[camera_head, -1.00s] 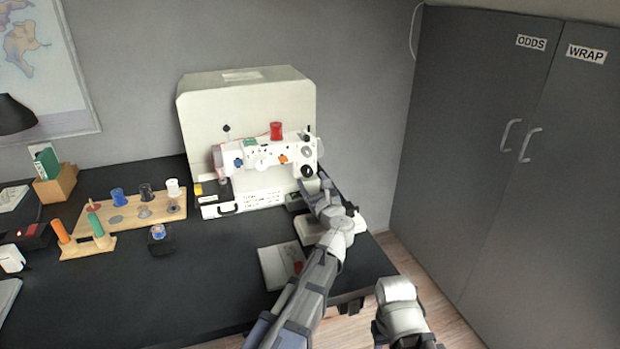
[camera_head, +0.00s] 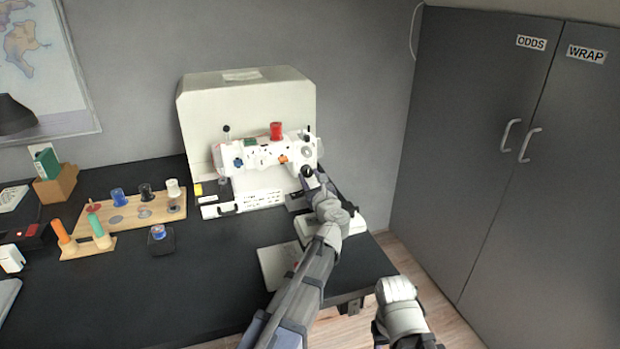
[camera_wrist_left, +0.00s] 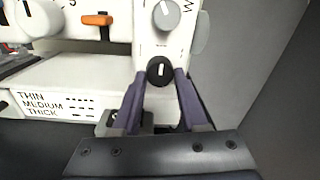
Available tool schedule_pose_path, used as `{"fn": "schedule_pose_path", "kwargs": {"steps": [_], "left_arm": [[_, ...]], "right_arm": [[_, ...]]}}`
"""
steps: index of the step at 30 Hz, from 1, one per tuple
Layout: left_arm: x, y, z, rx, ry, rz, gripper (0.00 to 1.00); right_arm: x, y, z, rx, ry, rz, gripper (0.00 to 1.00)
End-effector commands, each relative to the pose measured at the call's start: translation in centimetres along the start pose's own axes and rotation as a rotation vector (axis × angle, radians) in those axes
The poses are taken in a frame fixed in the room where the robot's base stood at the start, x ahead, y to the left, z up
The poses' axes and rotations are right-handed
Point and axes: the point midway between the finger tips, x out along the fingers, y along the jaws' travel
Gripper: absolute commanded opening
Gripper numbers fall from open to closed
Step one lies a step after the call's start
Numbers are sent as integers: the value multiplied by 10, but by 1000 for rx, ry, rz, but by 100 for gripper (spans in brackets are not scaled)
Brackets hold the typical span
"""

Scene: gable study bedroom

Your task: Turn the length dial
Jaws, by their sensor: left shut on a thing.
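The white sewing machine (camera_head: 270,155) stands at the back of the desk with its dials on the right end of its front. In the left wrist view a black dial (camera_wrist_left: 160,70) with a white mark sits below a grey dial (camera_wrist_left: 166,14); the small label between them is too blurred to read. My left gripper (camera_wrist_left: 160,78) is shut on the black dial, one finger on each side. In the head view the gripper (camera_head: 308,176) reaches the machine's lower right end and partly hides it.
An orange lever (camera_wrist_left: 97,20) sits left of the dials. A THIN, MEDIUM, THICK card (camera_wrist_left: 55,103) lies at the machine's base. A wooden spool board (camera_head: 135,212) stands to the left. Dark cabinets (camera_head: 480,150) stand right, beyond open floor.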

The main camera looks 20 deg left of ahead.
Motion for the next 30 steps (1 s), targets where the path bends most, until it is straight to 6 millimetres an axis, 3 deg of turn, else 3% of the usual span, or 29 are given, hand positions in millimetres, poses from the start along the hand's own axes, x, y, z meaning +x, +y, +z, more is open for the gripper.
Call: {"fn": "schedule_pose_path", "kwargs": {"steps": [4, 17, 30], "left_arm": [[0, 0, 0, 0, 0, 0, 0], [0, 0, 0, 66, 2, 1, 0], [0, 1, 1, 416, 15, 3, 0]], "right_arm": [[0, 0, 0, 0, 0, 0, 50], [-1, 0, 0, 0, 0, 0, 50], [-4, 0, 0, 0, 0, 0, 50]]}}
